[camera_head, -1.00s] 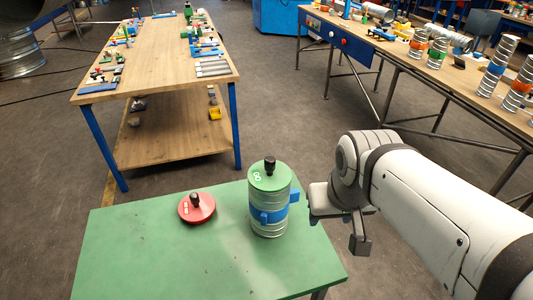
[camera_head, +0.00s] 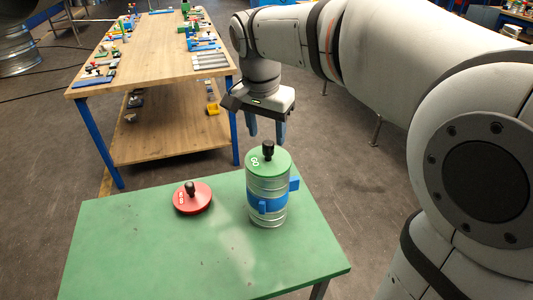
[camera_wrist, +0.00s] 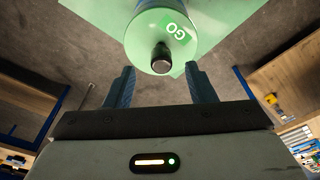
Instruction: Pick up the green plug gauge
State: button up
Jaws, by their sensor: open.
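The green plug gauge (camera_head: 268,163) is a green disc with a black knob. It sits on top of a ribbed metal duct piece (camera_head: 267,213) with a blue clamp band, on the green table. In the wrist view the green gauge (camera_wrist: 150,28) shows its "GO" label, with its black knob (camera_wrist: 161,60) just beyond and between my fingertips. My gripper (camera_head: 267,138) is open and empty, fingers pointing down, at the far side of the knob. It also shows in the wrist view (camera_wrist: 160,80). Whether the fingers touch anything is not clear.
A red plug gauge (camera_head: 192,198) with a black knob lies on the green table (camera_head: 130,250), left of the duct piece. A wooden workbench (camera_head: 150,50) with tools stands behind. The table's left and front areas are clear.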

aim_at(268, 143)
jog(key=f, duration=0.3)
jog(key=w+f, duration=0.1)
jog(key=f, duration=0.1)
jog(key=shift+d+f+p, duration=0.2)
jog(key=shift+d+p, duration=0.1)
jog(key=shift+p, duration=0.1)
grip_shut()
